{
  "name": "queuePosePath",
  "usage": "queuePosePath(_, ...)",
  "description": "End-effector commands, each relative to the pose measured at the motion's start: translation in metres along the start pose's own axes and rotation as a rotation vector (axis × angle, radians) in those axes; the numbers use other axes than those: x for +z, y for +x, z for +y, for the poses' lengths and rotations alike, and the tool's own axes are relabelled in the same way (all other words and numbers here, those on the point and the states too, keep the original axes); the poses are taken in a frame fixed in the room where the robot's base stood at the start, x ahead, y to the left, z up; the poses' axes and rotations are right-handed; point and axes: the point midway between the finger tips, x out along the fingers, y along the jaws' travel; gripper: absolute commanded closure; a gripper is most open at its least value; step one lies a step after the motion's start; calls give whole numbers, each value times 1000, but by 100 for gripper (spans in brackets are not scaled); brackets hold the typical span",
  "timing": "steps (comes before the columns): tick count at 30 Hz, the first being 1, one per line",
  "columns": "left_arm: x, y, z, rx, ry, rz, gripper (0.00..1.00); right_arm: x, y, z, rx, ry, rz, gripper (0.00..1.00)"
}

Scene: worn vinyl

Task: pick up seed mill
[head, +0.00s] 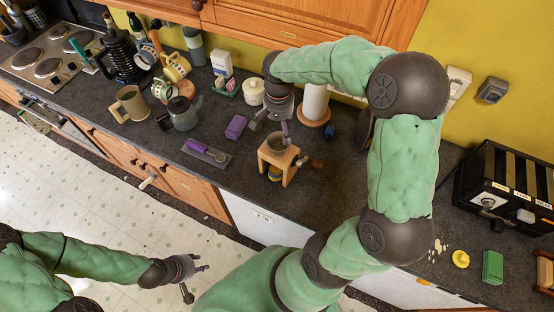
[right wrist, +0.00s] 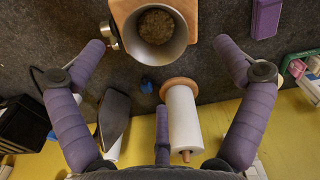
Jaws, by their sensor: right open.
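The seed mill (head: 275,164) stands upright on the dark counter, a wooden frame with a grey bowl-like hopper on top and a crank at its right. In the right wrist view the mill's hopper (right wrist: 153,42) shows at the top centre, with grainy brown matter inside. My right gripper (head: 272,127) is above the mill, pointing down, with its fingers spread and empty. In the right wrist view the right gripper (right wrist: 161,52) has its purple fingers either side of the hopper, apart from it. My left gripper (head: 198,282) is open and empty, low over the floor.
A paper towel roll (head: 315,103) on a wooden base stands behind the mill. A black toaster (head: 508,184) stands far right.

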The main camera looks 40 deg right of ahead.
Motion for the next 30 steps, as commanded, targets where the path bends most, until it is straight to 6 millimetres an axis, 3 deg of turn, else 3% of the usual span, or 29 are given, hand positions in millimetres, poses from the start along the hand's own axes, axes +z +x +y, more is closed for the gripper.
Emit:
queuePosePath(3, 0, 0, 0, 0, 0, 0, 60, 0, 18, 0, 2, -1, -2, 1)
queuePosePath(11, -1, -1, 0, 0, 0, 1, 60, 0, 36, 1, 1, -1, -2, 1)
queuePosePath(21, 0, -6, 2, 0, 0, 1, 60, -1, 78, 4, -1, -1, -1, 1)
queuePosePath(30, 0, -6, 2, 0, 0, 1, 60, -1, 83, 4, -1, -2, 0, 1)
